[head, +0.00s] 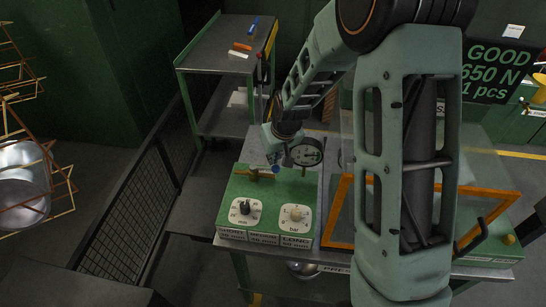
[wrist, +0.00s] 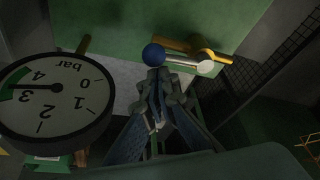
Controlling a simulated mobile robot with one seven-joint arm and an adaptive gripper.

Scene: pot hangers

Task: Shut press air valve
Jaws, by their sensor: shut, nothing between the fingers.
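The air valve (head: 262,173) is a brass fitting on top of the green control box; the wrist view shows its brass part (wrist: 212,54) too. A pale lever (wrist: 192,65) runs from the brass end to a blue ball knob (wrist: 153,55); the knob also shows in the head view (head: 276,169). My gripper (wrist: 163,78) is shut and empty, its fingertips right at the knob and lever. I cannot tell whether they touch. A round pressure gauge (head: 306,153) stands beside the gripper; in the wrist view its dial (wrist: 50,100) has its needle near the green band.
The green box (head: 268,200) carries a black knob (head: 244,207) and a beige knob (head: 295,212) on its front. An orange-framed guard (head: 338,215) stands to the right. A mesh fence (head: 125,215) and a shelf cart (head: 215,75) are to the left.

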